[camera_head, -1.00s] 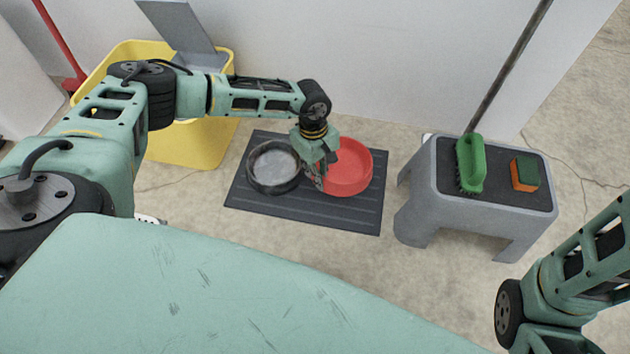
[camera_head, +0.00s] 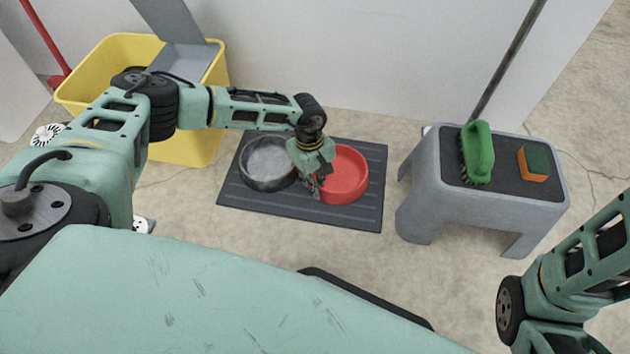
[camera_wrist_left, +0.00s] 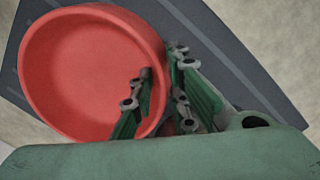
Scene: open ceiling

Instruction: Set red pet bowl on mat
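The red pet bowl (camera_head: 340,177) is upright at the right half of the dark grey mat (camera_head: 374,156). It is at or very near the mat's surface; I cannot tell if it touches. My left gripper (camera_head: 315,188) is at the bowl's left side. In the left wrist view the red bowl (camera_wrist_left: 88,72) fills the left side, and my left gripper (camera_wrist_left: 160,75) has one finger inside the wall and one outside, shut on the rim. The mat (camera_wrist_left: 225,50) shows behind it. My right gripper is out of view; only part of that arm shows.
A grey metal bowl (camera_head: 268,162) sits on the mat's left half, close to my left gripper. A yellow bin (camera_head: 200,145) stands behind left. A grey step stool (camera_head: 430,190) stands at right, with a green brush (camera_head: 478,152) and an orange-green sponge (camera_head: 535,163) on top.

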